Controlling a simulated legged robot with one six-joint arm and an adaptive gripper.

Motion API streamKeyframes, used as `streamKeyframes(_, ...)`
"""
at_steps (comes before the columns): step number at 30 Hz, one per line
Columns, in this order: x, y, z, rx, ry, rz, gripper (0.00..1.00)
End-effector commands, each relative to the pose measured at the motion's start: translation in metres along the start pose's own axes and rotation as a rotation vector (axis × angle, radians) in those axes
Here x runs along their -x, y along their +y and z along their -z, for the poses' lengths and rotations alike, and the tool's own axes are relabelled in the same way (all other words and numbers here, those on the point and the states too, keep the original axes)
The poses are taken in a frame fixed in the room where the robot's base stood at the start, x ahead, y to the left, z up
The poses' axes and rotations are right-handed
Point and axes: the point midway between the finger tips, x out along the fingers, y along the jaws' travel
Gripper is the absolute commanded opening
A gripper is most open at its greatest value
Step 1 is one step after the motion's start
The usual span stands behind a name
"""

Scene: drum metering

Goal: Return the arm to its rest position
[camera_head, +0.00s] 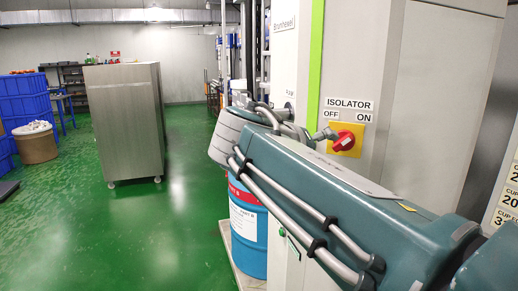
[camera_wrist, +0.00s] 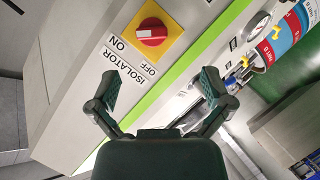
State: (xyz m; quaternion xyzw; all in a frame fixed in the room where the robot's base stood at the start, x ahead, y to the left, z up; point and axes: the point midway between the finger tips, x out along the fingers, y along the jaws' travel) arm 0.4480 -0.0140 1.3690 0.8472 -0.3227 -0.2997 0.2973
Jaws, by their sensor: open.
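My arm (camera_head: 345,205), teal with grey hoses, stretches across the right half of the head view, in front of the cabinet. My gripper (camera_wrist: 160,88) shows in the wrist view with its two dark green fingers spread wide and nothing between them. Past its fingers is the isolator switch (camera_wrist: 152,32), a red knob on a yellow plate; the fingers appear apart from it. The switch also shows in the head view (camera_head: 344,140), just above the arm, under OFF and ON labels. I cannot make out the gripper in the head view.
A grey cabinet (camera_head: 430,90) with a green stripe stands close behind the arm. A blue drum (camera_head: 248,225) is partly hidden below it. A steel cabinet (camera_head: 125,120) on casters, a brown drum (camera_head: 36,146) and blue crates (camera_head: 25,98) stand left. The green floor (camera_head: 130,240) ahead is clear.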

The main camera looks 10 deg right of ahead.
Motion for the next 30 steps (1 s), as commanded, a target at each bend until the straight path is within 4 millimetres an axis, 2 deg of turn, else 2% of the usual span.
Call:
streamKeyframes(4,-0.009,-0.011,-0.062,0.035,-0.111,0.154,1.0)
streamKeyframes(8,-0.008,-0.032,-0.131,0.047,-0.214,0.342,1.0)
streamKeyframes(12,0.005,-0.059,-0.198,0.018,-0.297,0.54,1.0)
streamKeyframes(15,0.018,-0.079,-0.24,-0.032,-0.337,0.671,1.0)
streamKeyframes(18,0.032,-0.098,-0.272,-0.095,-0.358,0.778,1.0)
streamKeyframes(21,0.042,-0.112,-0.293,-0.148,-0.368,0.849,1.0)
streamKeyframes(23,0.045,-0.117,-0.299,-0.169,-0.37,0.875,1.0)
streamKeyframes(30,0.048,-0.122,-0.304,-0.185,-0.372,0.895,1.0)
